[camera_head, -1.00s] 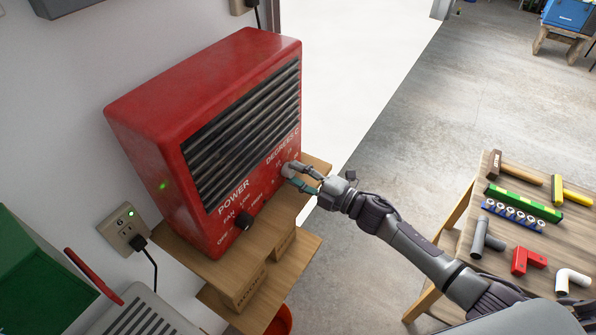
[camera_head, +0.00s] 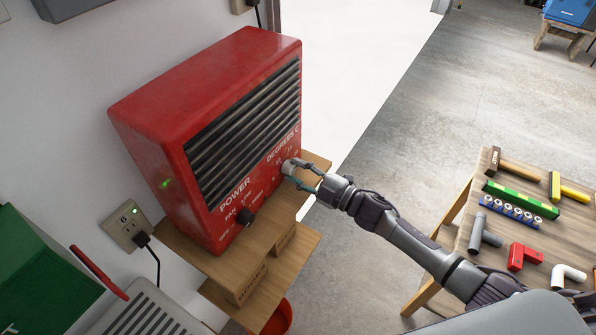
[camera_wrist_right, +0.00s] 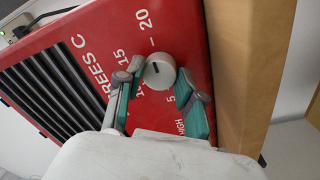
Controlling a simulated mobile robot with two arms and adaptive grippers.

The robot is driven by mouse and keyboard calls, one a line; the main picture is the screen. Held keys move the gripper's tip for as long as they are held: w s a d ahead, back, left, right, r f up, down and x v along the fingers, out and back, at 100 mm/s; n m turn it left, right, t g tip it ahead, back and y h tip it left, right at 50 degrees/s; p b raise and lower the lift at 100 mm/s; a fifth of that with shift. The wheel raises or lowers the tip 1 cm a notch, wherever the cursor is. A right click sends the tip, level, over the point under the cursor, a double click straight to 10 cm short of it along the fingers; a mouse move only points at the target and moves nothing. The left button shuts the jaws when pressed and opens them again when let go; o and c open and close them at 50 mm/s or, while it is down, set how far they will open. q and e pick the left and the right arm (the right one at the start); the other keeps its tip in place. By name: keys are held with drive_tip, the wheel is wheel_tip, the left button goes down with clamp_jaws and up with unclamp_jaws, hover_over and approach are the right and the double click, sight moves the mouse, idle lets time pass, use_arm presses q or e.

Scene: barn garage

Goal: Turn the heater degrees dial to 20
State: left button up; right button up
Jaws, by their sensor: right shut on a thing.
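The red heater (camera_head: 150,110) stands on a wooden shelf unit against the wall, with a green light lit on its side. Its pale round degrees dial (camera_wrist_right: 160,71) is on the front face, among the white marks 5, 10, 15 and 20. The dial has a short dark mark near its middle; I cannot tell exactly which number it points to. My right gripper (camera_head: 297,175) is at the dial in the head view. In the right wrist view its two teal-padded fingers (camera_wrist_right: 158,88) close around the dial from both sides. My left gripper is out of view.
The black power knob (camera_head: 245,217) sits on the same face, left of the dial. The wooden shelf (camera_head: 290,245) is below the heater. A wooden table (camera_head: 500,270) with pipe pieces and tools stands at the right. Open concrete floor (camera_head: 400,150) lies between.

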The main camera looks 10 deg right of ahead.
drive_tip(key=o, duration=1.2)
drive_tip(key=shift+c, duration=0.2)
drive_tip(key=v, duration=1.2)
drive_tip(key=shift+w, duration=0.1)
